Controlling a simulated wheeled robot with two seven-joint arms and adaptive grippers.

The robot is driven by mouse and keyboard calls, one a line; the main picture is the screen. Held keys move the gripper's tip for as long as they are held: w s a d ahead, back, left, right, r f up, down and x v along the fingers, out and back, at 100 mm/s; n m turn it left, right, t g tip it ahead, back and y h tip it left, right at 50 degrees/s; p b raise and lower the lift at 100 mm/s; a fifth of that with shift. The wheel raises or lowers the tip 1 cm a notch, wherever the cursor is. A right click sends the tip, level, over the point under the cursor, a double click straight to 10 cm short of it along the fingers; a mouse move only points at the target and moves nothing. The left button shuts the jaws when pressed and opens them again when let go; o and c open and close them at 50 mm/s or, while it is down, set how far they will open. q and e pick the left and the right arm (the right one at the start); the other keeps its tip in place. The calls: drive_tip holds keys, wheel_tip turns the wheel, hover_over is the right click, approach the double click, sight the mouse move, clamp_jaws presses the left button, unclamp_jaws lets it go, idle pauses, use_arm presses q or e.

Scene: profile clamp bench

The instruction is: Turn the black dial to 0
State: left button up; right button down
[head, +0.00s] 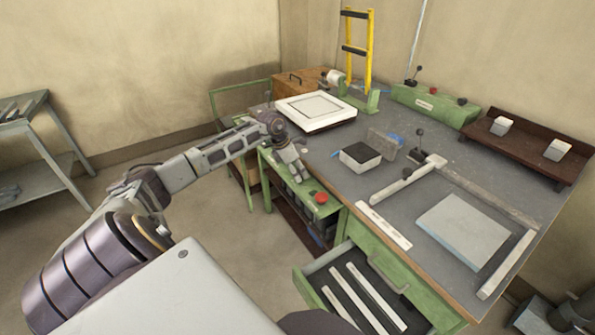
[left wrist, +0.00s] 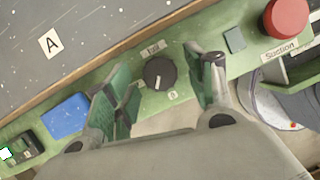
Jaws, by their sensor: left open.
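The black dial (left wrist: 158,72) is a round knob with a short white mark on the green panel in the left wrist view. A small label lies above it, and a small label that looks like 0 (left wrist: 173,95) lies below it. I cannot tell exactly where the mark points. My left gripper (left wrist: 163,80) is open, with one finger on each side of the dial; contact is not visible. In the head view, my left gripper (head: 294,172) is over the green panel at the bench front and hides the dial. My right gripper is not in view.
A blue block (left wrist: 66,116) is to the left. In the head view, an open drawer (head: 318,265) juts out below the grey bench top (head: 340,200).

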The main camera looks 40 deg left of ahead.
use_arm(q)
drive_tip(key=shift+f, duration=0.15)
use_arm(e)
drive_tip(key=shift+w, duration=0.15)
use_arm(q)
drive_tip(key=shift+c, duration=0.5)
drive_tip(key=c, duration=0.9)
drive_tip(key=shift+c, duration=0.2)
